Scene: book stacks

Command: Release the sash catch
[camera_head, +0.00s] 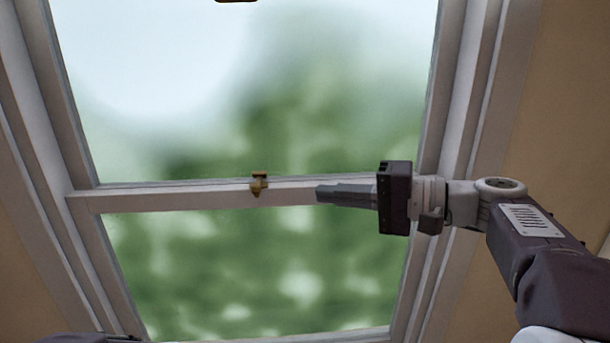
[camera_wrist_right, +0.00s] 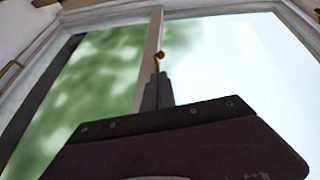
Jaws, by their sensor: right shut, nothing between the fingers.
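The sash catch (camera_head: 259,185) is a small brass piece on the white meeting rail (camera_head: 160,197) of the window, near the middle of the rail. My right gripper (camera_head: 320,193) is shut and empty. It points left along the rail, with its tips a short way to the right of the catch and apart from it in the head view. In the right wrist view the catch (camera_wrist_right: 159,57) shows just beyond the tips of the shut fingers (camera_wrist_right: 158,76). The exact depth gap between fingers and rail cannot be told. My left gripper is not in view.
White frame sides (camera_head: 447,90) bound the glass, with tan wall (camera_head: 566,100) beyond. Another brass piece (camera_head: 236,1) is cut off at the top edge. The rail left of the catch is clear.

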